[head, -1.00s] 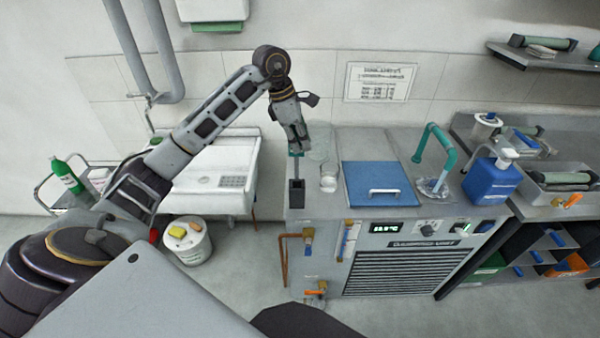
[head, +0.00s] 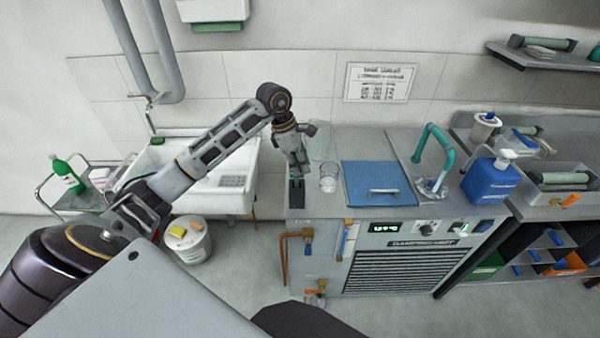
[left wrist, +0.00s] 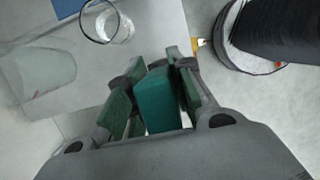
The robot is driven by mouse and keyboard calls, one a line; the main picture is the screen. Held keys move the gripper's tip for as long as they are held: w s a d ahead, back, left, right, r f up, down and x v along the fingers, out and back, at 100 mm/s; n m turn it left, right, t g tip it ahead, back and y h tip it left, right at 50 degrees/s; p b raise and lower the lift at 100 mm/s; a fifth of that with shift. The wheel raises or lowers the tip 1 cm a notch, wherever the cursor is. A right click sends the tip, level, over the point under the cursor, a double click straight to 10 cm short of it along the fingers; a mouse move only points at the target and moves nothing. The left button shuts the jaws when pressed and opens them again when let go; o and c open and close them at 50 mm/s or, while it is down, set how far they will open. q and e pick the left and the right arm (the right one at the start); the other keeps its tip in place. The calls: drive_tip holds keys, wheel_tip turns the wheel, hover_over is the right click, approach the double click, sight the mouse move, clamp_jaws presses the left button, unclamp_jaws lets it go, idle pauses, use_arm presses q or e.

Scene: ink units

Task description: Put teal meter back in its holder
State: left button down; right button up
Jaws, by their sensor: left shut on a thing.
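My left gripper (head: 297,170) points down at the left end of the steel bench unit. It is shut on the teal meter (left wrist: 157,102), which shows between the fingers in the left wrist view. In the head view the meter cannot be made out. The black holder (head: 296,197) stands upright near the unit's front left corner. The fingertips are right at its top, close above or touching it. How far the meter is inside the holder cannot be told. My right gripper is not in view.
A glass beaker (head: 328,183) stands just right of the holder, and a larger clear vessel (head: 322,147) is behind it. A blue lid (head: 378,181) with a handle lies further right. A white sink (head: 207,180) is to the left.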

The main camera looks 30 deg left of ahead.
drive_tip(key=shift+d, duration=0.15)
use_arm(q)
drive_tip(key=shift+f, duration=0.6)
drive_tip(key=shift+f+p, duration=0.3)
drive_tip(key=shift+f, duration=1)
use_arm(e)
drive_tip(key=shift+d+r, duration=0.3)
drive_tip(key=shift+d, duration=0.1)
use_arm(q)
drive_tip(key=shift+f, duration=0.15)
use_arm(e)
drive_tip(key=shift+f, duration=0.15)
use_arm(q)
drive_tip(key=c, duration=1.3)
unclamp_jaws()
drive_tip(key=shift+o, duration=0.2)
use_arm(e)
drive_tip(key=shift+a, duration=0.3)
